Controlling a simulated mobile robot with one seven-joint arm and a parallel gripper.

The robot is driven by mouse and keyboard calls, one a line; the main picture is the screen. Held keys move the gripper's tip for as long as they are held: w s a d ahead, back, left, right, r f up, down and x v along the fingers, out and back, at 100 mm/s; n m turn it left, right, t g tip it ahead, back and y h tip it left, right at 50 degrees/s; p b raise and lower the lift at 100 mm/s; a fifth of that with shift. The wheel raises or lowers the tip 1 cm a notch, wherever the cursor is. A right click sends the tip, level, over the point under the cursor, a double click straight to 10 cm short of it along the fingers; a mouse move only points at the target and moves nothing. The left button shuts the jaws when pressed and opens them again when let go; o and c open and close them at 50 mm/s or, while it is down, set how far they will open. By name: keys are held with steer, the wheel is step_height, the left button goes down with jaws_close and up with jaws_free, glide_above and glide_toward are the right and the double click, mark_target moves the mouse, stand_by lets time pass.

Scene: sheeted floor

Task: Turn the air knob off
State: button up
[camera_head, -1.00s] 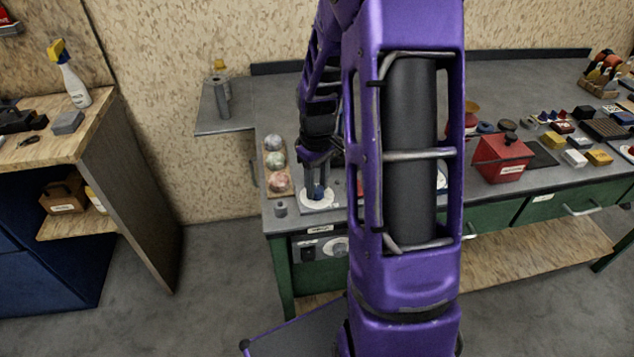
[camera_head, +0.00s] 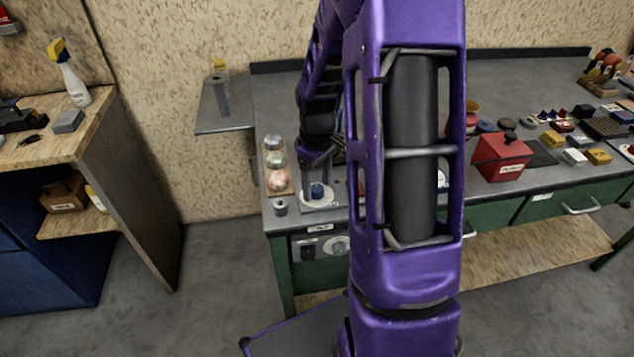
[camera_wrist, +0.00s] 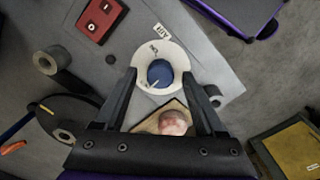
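A blue knob (camera_head: 317,190) stands on a round white dial plate (camera_head: 305,200) at the left end of the workbench. In the wrist view the blue knob (camera_wrist: 160,73) sits at the centre of the white dial plate (camera_wrist: 161,51), with a white tag beyond it. A small mark on the dial is too small to read. My gripper (camera_wrist: 160,76) is open, with one finger on each side of the knob and a visible gap to it. In the head view my gripper (camera_head: 319,178) is directly over the dial.
Round domes on a wooden strip (camera_head: 276,187) stand left of the dial. A small grey cylinder (camera_head: 280,208) is near the bench corner. A red box (camera_head: 500,157) and small blocks lie to the right. My arm hides the bench's middle.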

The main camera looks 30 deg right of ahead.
mark_target(317, 188)
step_height(317, 188, up, 17)
steer(key=p, duration=0.1)
steer(key=shift+r+p, duration=0.2)
steer(key=shift+p, duration=0.2)
stand_by(0.7)
